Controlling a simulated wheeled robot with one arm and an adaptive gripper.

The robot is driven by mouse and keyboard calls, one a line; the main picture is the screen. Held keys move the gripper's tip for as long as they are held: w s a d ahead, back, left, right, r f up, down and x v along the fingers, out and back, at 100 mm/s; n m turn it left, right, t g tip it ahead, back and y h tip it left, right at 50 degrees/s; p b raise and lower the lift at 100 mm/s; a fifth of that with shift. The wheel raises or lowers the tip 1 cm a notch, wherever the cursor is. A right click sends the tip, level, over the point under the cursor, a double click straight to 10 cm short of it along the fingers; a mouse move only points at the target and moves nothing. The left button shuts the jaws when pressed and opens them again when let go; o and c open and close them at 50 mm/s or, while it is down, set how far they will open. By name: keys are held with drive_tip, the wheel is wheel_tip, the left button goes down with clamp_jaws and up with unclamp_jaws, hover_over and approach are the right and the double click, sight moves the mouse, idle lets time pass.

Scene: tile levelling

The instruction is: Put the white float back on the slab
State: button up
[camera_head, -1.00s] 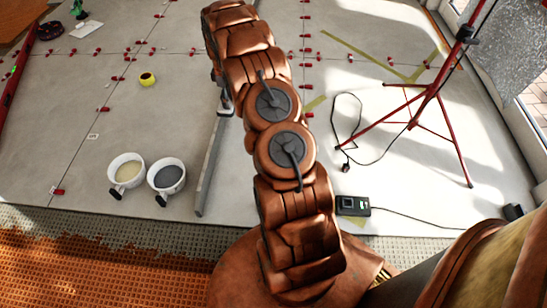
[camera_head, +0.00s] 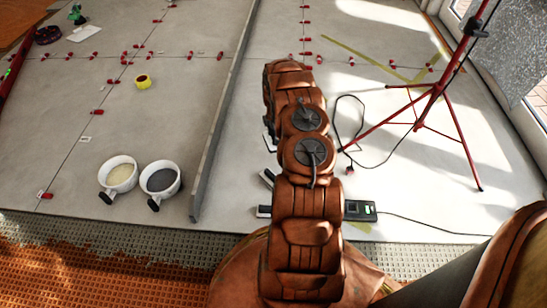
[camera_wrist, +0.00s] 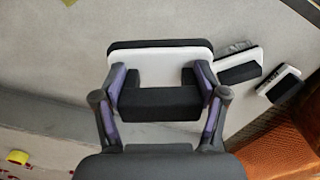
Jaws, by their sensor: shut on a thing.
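In the wrist view my gripper (camera_wrist: 160,103) is shut on the black handle of the white float (camera_wrist: 195,55). The float has a white plate with a dark layer along its far edge. The pale grey slab (camera_wrist: 50,50) is behind it; I cannot tell whether the float touches it. In the head view my arm hides the gripper and most of the float. A small white edge shows left of the arm, possibly the held float. The slab (camera_head: 225,225) also shows there.
Two other black-and-white floats (camera_wrist: 238,65) (camera_wrist: 280,82) lie close to the right. A long grey straightedge (camera_head: 215,135) lies left of my arm. Two buckets (camera_head: 118,175) (camera_head: 160,180), a yellow roll (camera_head: 143,82), a red tripod (camera_head: 420,110), its cable and a black device (camera_head: 360,210) stand around.

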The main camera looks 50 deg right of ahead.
wheel_tip(320, 180, down, 10)
drive_tip(key=b, duration=0.3)
drive_tip(key=shift+f+b, duration=0.1)
drive_tip(key=shift+b, duration=0.3)
drive_tip(key=o, duration=1.3)
